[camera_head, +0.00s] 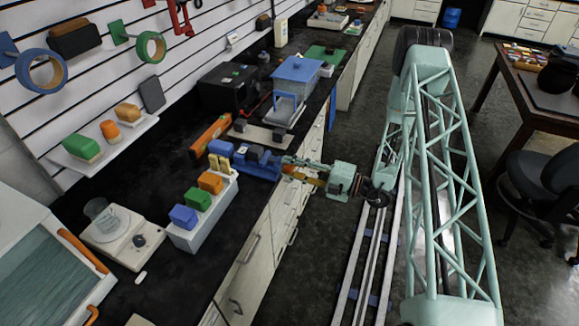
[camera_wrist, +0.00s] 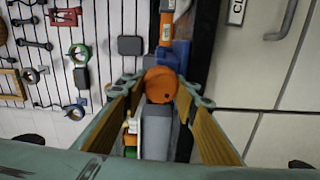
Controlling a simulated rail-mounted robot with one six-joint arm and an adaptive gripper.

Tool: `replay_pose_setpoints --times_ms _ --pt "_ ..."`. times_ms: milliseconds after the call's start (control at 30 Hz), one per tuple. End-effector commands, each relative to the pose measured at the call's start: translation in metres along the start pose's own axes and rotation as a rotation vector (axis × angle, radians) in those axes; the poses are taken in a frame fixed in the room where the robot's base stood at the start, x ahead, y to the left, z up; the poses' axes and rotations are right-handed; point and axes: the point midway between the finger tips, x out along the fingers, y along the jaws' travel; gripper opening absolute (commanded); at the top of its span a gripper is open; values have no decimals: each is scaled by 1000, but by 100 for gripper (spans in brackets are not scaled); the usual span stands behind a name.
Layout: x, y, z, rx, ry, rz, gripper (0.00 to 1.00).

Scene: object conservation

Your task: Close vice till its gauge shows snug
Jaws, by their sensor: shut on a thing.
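The blue vice (camera_head: 258,168) stands at the bench's front edge, with dark parts around its jaws. In the wrist view some of its blue body (camera_wrist: 183,52) shows behind a round orange knob (camera_wrist: 160,86). My gripper (camera_head: 288,165) is at the vice's right end. In the wrist view my gripper (camera_wrist: 160,90) has its two fingers on either side of the orange knob and is shut on it. I cannot make out the gauge or its reading, nor the gap between the vice jaws.
A white stand (camera_head: 203,222) with blue, green and orange blocks is just left of the vice. A scale (camera_head: 122,237) with a glass beaker is further left. An orange level (camera_head: 211,134) and a blue-roofed model (camera_head: 297,75) are behind. The aisle floor (camera_head: 325,235) is clear.

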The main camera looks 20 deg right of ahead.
Motion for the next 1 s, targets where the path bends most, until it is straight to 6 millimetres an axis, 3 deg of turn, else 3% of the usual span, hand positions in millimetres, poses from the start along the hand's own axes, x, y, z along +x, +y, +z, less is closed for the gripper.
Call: replay_pose_setpoints --times_ms 467,500,633,1000 --pt "0 0 0 16 0 0 16" --pt "0 0 0 16 0 0 29" --pt "0 0 0 16 0 0 41" --pt "-1 0 0 15 0 0 41"
